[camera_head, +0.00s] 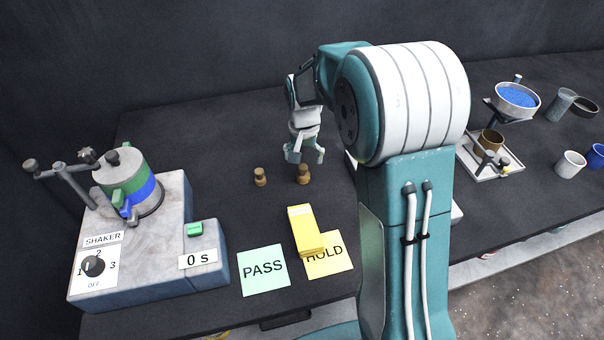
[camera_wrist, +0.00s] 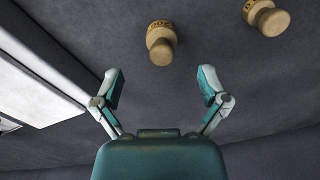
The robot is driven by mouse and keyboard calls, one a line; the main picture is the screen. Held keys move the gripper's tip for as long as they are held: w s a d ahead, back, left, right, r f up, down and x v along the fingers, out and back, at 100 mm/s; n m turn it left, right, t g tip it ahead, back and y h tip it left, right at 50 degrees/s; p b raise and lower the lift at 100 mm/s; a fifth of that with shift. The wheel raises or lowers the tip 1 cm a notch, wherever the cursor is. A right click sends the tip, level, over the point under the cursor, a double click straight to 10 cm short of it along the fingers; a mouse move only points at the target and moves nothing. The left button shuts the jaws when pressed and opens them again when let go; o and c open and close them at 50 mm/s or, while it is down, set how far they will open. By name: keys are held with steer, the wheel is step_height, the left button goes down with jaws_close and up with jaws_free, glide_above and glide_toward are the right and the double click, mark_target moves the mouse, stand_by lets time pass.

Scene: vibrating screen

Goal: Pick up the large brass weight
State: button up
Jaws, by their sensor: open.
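Two brass weights with knob tops stand on the dark bench. One brass weight (camera_head: 304,174) is just below my gripper (camera_head: 305,156) in the head view, its top partly near the fingers. The other brass weight (camera_head: 260,177) stands a little to the left. In the wrist view, one weight (camera_wrist: 161,43) is centred beyond the open, empty fingers of my gripper (camera_wrist: 160,86). The other weight (camera_wrist: 268,18) is at the upper right. Their sizes look close; I cannot tell surely which is larger. No finger visibly touches either.
A shaker (camera_head: 130,245) stands at the left. A green PASS card (camera_head: 262,270) and a HOLD card (camera_head: 334,268) with a yellow block (camera_head: 304,230) lie in front. A pale edge (camera_wrist: 35,80) runs along the wrist view's left. A funnel stand (camera_head: 490,165) and cups are at the right.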

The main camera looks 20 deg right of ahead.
mark_target(303, 166)
step_height(303, 166, down, 6)
steer(key=shift+w+f, duration=0.1)
steer(key=shift+w, duration=0.05)
steer(key=shift+a, duration=0.1)
jaws_close()
